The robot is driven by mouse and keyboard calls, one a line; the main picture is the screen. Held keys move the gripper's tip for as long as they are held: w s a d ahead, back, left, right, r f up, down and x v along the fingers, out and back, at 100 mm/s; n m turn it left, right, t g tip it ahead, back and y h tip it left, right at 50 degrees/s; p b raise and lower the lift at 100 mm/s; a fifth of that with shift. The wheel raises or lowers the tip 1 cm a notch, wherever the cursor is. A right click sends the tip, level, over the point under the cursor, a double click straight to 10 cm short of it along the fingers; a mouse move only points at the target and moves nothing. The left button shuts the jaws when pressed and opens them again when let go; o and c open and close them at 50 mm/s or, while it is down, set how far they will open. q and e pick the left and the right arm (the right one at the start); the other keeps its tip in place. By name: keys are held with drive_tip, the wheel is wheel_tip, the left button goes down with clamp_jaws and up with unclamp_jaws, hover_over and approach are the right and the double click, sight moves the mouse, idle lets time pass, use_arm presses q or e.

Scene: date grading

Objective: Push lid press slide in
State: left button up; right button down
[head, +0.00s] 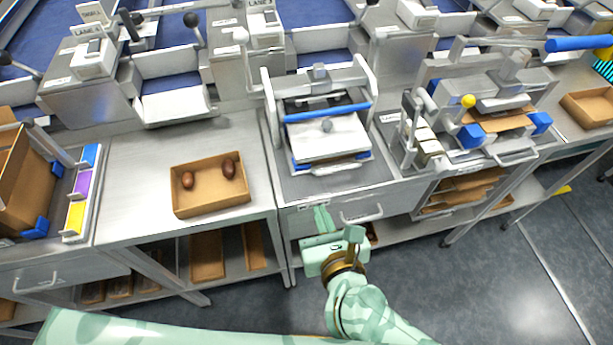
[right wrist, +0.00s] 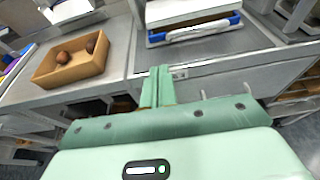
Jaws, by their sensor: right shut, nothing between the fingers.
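The press (head: 318,82) stands on the middle bench, a metal frame with a blue crossbar. Its white slide (head: 325,137) sticks out toward me on blue rails, with a pale handle (head: 341,169) at its front edge. The slide and handle also show at the top of the right wrist view (right wrist: 203,27). My right gripper (head: 322,218) is shut and empty, in front of the bench edge and below the slide handle, apart from it. Its closed fingers show in the right wrist view (right wrist: 157,86). My left gripper is out of view.
An open cardboard box (head: 210,208) with two dates sits on the bench to the left. A drawer handle (head: 362,216) juts from the bench front near my right gripper.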

sight(299, 148)
drive_tip(key=b+x, duration=0.3)
drive_tip(key=x, duration=0.4)
drive_tip(key=shift+w+a+f, duration=0.15)
drive_tip(key=shift+w+f, duration=0.1)
drive_tip(key=shift+w, duration=0.05)
drive_tip(key=w, duration=0.1)
drive_tip(key=w+a, duration=0.1)
drive_tip(key=w, duration=0.1)
drive_tip(key=shift+r, duration=0.2)
drive_tip(key=shift+w+r+b, duration=0.1)
drive_tip(key=shift+w+b, duration=0.15)
drive_tip(key=shift+b, duration=0.05)
drive_tip(key=shift+a, duration=0.1)
drive_tip(key=w, duration=0.2)
drive_tip(key=w+a+b, duration=0.1)
drive_tip(key=w, duration=0.1)
drive_tip(key=w+a, duration=0.1)
drive_tip(key=w, duration=0.2)
drive_tip(key=shift+a+f, duration=0.1)
drive_tip(key=shift+f, duration=0.2)
drive_tip(key=shift+w+a+r+b, duration=0.1)
drive_tip(key=shift+w+b, duration=0.2)
drive_tip(key=shift+w, duration=0.1)
drive_tip(key=shift+r, duration=0.3)
drive_tip(key=shift+s, duration=0.1)
